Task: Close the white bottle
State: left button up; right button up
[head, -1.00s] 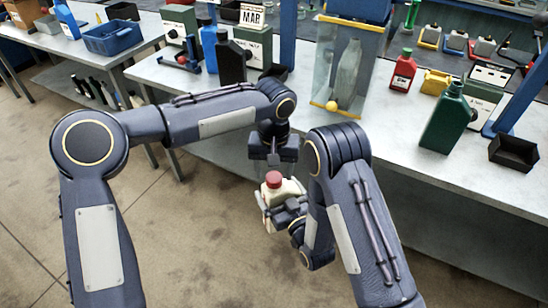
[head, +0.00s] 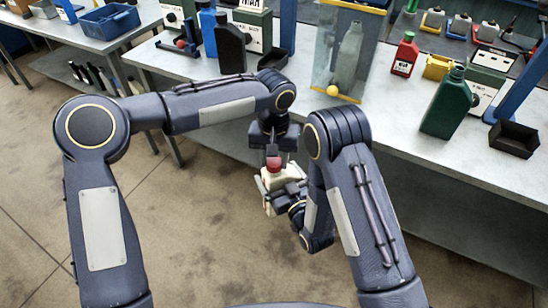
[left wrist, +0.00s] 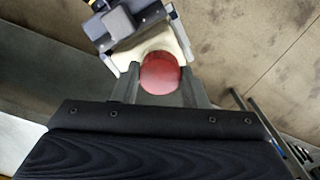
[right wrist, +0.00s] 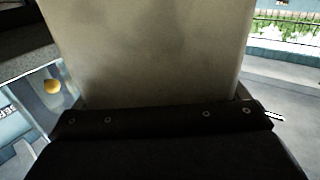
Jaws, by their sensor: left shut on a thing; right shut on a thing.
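The white bottle (head: 272,180) is held upright in front of the bench, off any surface, with a red cap (head: 273,164) on its top. My right gripper (head: 290,190) is shut on the white bottle's body; in the right wrist view the bottle's pale side (right wrist: 150,45) fills most of the picture. My left gripper (head: 273,157) points down from above and is shut on the red cap. In the left wrist view the red cap (left wrist: 159,73) sits between the two fingers, over the bottle's shoulder (left wrist: 150,45). The neck's thread is hidden.
The long bench (head: 420,165) stands behind my arms. On it are a black bottle (head: 230,45), a dark green bottle (head: 446,103), a red bottle (head: 404,54), a clear bin (head: 340,65) with a yellow ball (head: 332,90), and a black tray (head: 513,138). The floor is clear.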

pick_arm(q)
jog(key=m, duration=0.7)
jog(key=shift+m, duration=0.4)
jog(key=m, duration=0.4)
jog(key=shift+m, duration=0.4)
jog(key=m, duration=0.4)
jog(key=shift+m, duration=0.4)
jog(key=o, duration=1.1)
jog(key=shift+o, duration=0.2)
notch_tip(320, 180, up, 12)
